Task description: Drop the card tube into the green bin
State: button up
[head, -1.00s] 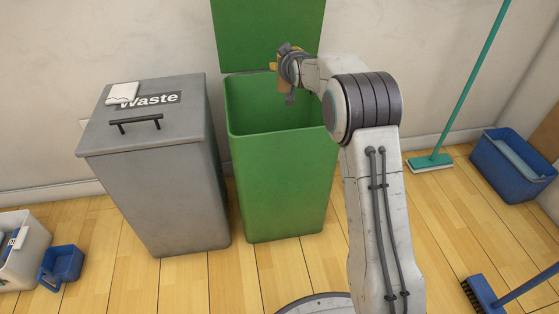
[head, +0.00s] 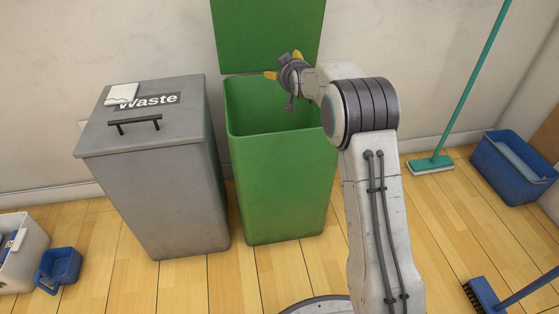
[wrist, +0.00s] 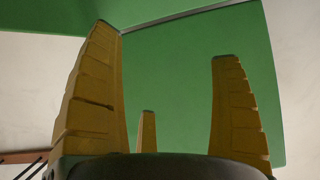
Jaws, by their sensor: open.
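The green bin (head: 280,190) stands on the floor with its lid (head: 268,35) raised against the wall. My gripper (head: 283,68) is above the bin's opening, near the raised lid. Its yellow fingers are spread apart, and the wrist view shows nothing between them (wrist: 170,95). The green lid also fills much of the wrist view behind the fingers (wrist: 190,70). The card tube is not visible now. The inside bottom of the bin is hidden by its front wall.
A closed grey waste bin (head: 160,185) stands just left of the green bin, with a white cloth or paper (head: 122,94) on its lid. A blue bucket (head: 515,165), a teal mop (head: 432,164) and a blue broom (head: 485,295) are at the right. Small containers (head: 60,268) are at lower left.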

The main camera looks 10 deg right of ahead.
jog(key=shift+s, duration=0.1)
jog(key=v, duration=1.1)
jog(key=shift+s+r, duration=0.2)
jog(key=shift+s, duration=0.15)
dwell(0.4)
